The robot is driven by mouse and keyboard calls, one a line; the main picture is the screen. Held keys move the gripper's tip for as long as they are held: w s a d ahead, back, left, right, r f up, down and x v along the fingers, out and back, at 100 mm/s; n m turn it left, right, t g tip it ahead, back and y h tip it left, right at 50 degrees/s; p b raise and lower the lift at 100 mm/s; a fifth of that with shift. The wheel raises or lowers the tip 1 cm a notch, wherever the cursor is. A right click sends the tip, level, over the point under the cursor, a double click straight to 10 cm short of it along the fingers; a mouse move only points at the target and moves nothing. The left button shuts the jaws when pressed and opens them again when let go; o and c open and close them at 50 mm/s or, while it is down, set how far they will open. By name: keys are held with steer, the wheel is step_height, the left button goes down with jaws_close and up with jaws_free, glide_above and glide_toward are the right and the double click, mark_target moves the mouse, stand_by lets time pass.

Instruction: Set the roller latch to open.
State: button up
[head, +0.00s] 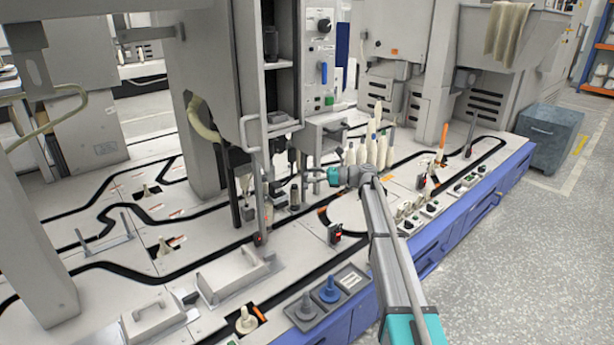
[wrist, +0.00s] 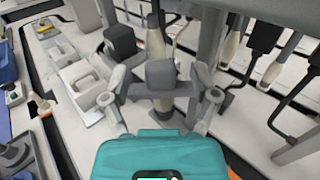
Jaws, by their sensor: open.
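My gripper (head: 314,175) reaches left from the teal wrist toward the upright grey machine frame. In the wrist view, my gripper (wrist: 160,76) is open, its two grey fingers spread on either side of a dark grey block (wrist: 160,72). Contact between the fingers and the block cannot be made out. The block may be part of the roller latch, but I cannot tell for sure. A pale grey upright bar (wrist: 208,62) stands just behind the right finger. The latch's setting cannot be read in either view.
Pale bobbins (head: 371,150) stand behind my gripper in the head view. Black curved tracks cross the pale deck.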

steer(key=d, duration=1.1)
steer(key=shift+d, duration=0.25)
steer(key=shift+s, duration=0.1)
